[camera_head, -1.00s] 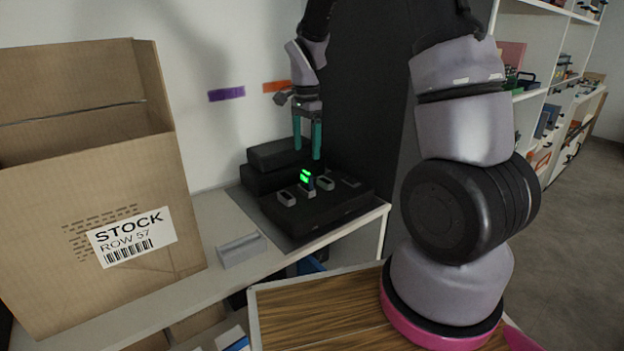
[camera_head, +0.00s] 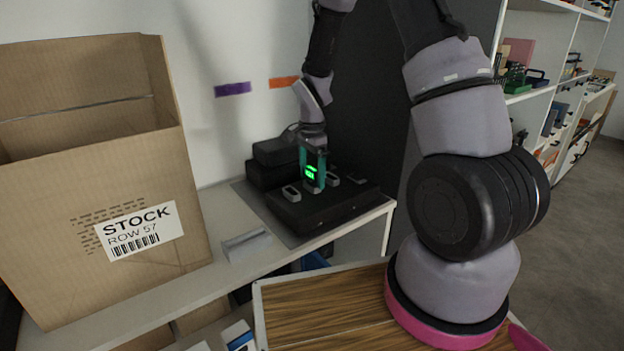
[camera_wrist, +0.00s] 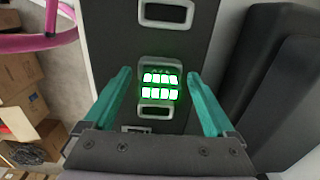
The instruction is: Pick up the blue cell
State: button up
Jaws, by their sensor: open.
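A cell with bright green glowing lights (camera_wrist: 160,86) stands in a slot of the black dock; it also shows in the head view (camera_head: 311,173). Its body colour is hard to make out; no clearly blue face shows. My gripper (camera_head: 312,184) points down over the dock with its two teal fingers apart. In the wrist view the open fingers (camera_wrist: 163,75) stand to the left and right of the glowing cell, with gaps on both sides. The black dock (camera_head: 318,212) has several pale-rimmed slots, some beside the cell.
A large cardboard carton (camera_head: 60,230) stands on the left of the white shelf. A small grey block (camera_head: 246,244) lies on the shelf in front of the dock. A dark box (camera_head: 275,150) stands behind the dock. A dark panel rises behind my arm.

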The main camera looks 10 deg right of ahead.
aim_at(312, 168)
grip_shut()
jog(key=shift+r, duration=0.1)
notch_tip(312, 168, up, 10)
jog(key=shift+f, duration=0.1)
dwell(0.4)
